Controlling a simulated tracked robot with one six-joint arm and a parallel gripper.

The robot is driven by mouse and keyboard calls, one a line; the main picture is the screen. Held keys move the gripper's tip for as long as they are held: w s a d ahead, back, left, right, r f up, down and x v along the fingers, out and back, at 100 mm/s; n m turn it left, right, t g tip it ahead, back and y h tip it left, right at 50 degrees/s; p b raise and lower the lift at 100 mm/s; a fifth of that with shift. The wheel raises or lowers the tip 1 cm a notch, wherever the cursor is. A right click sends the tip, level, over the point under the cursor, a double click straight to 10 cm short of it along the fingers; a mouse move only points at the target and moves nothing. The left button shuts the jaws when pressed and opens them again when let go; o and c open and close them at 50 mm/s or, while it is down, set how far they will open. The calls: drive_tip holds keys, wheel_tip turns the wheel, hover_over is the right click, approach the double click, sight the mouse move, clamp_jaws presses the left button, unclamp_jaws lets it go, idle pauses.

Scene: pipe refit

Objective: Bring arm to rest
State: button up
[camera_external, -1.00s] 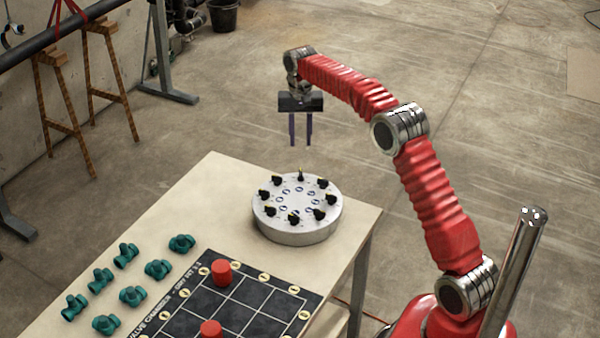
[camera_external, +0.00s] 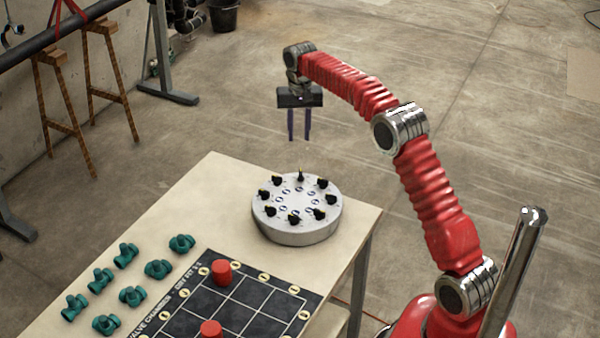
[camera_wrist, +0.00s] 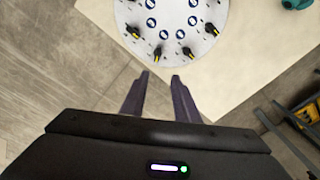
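My gripper (camera_external: 299,124) hangs in the air with its fingers pointing down, above and beyond the round white dial disc (camera_external: 298,236). It holds nothing. Its two dark fingers are a little apart with an empty gap between them, which also shows at my gripper in the wrist view (camera_wrist: 160,78). My red arm reaches in from the right, bent at the elbow. The disc, with black pointer knobs around its top, sits at the far end of the table, and part of it shows at the top of the wrist view (camera_wrist: 218,45).
The table (camera_external: 212,176) also carries a dark gridded board (camera_external: 246,291) with red cylinders (camera_external: 222,272) and several green valves (camera_external: 158,269) to its left. Wooden trestles (camera_external: 105,65) and a black bucket (camera_external: 223,15) stand on the floor behind. The air around my gripper is clear.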

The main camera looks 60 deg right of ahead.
drive_tip(key=s+a+f+n, duration=0.2)
drive_tip(key=s+a+f, duration=0.1)
drive_tip(key=f, duration=0.2)
drive_tip(key=s+a+r+n+t, duration=0.1)
drive_tip(key=s+a+r+n, duration=0.1)
drive_tip(key=s+a, duration=0.8)
drive_tip(key=s+a+r+n+t, duration=0.2)
drive_tip(key=s+a+r+n, duration=0.1)
drive_tip(key=s+a, duration=0.7)
drive_tip(key=s+a+r+n+t, duration=0.2)
drive_tip(key=s+a+r+n, duration=0.1)
drive_tip(key=s+a, duration=0.7)
drive_tip(key=shift+s+r+n, duration=0.2)
drive_tip(key=shift+s+n, duration=0.4)
drive_tip(key=shift+s, duration=0.35)
drive_tip(key=shift+a, duration=0.1)
